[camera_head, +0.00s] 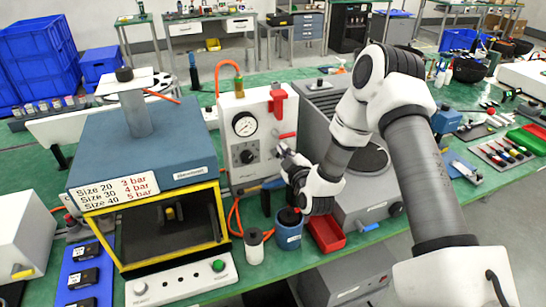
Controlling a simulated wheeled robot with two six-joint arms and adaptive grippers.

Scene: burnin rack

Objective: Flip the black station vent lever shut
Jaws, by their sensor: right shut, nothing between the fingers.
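A white pneumatic panel (235,115) stands at the centre, with a round gauge (245,124) and a black knob (247,157). A red part (279,103) sits at its upper right, and a red handle (287,135) sticks out sideways below it. My right gripper (281,149) is shut and empty, its tips at the panel's right side just below the red handle. Whether it touches the panel, I cannot tell. I cannot make out a black vent lever for certain; the gripper and arm cover part of this area. My left gripper is not in view.
A blue press station (145,160) with a yellow-framed opening stands left of the panel. A grey machine (370,195) stands behind my right arm. A blue cup (289,235), a red bin (326,232) and a white spool (254,248) stand in front. Orange hoses run beside the panel.

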